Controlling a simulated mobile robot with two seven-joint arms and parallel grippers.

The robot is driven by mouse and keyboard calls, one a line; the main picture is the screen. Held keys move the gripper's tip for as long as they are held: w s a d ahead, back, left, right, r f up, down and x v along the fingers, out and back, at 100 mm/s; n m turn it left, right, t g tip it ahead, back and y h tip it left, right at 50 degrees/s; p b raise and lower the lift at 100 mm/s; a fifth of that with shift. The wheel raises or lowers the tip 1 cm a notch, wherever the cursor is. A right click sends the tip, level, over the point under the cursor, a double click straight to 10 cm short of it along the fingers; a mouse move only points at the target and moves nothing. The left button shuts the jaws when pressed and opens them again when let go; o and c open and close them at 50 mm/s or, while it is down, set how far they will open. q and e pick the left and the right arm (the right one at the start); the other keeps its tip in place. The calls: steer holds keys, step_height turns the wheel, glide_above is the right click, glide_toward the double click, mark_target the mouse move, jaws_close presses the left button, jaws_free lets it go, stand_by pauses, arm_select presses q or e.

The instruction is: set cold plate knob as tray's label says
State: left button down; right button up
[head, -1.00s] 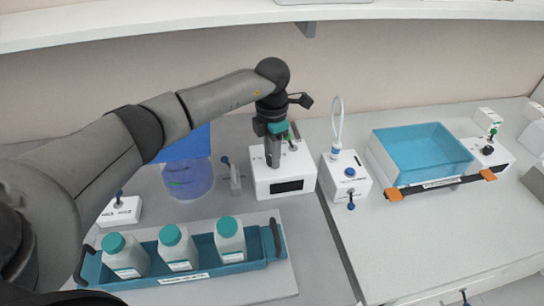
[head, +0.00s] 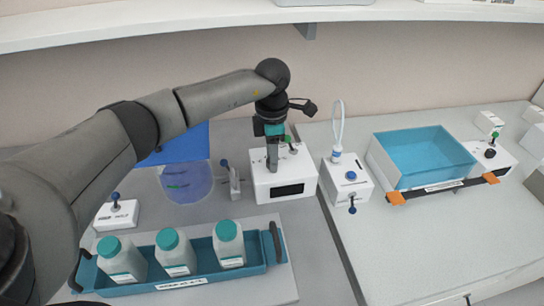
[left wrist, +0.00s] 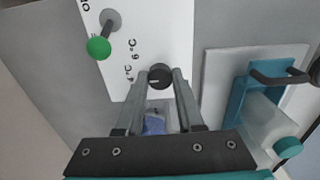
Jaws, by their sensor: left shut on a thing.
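The knob (left wrist: 160,73) is a small black dial on a white control box (head: 262,188) with a dark display. In the left wrist view it sits between the fingertips of my left gripper (head: 272,166), which is shut on it from above. A pale mark on the knob faces left, near printed "4°C" and "6°C" marks. In the head view the fingers hide the knob. A blue tray (head: 258,262) holds three white bottles with teal caps. Its front label (head: 181,285) is too small to read. My right gripper is not in view.
A green-tipped toggle (left wrist: 99,47) stands on the same box, close to the fingers. A white box with a blue button (head: 347,178) is just right. A clear blue bin (head: 424,158) stands farther right. A blue-tinted vessel (head: 187,182) is at the left.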

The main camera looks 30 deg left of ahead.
arm_select(q)
steer(key=c, duration=0.5)
jaws_free()
steer(key=shift+r, duration=0.1)
step_height(320, 180, up, 15)
steer(key=shift+r, duration=0.1)
stand_by(0.3)
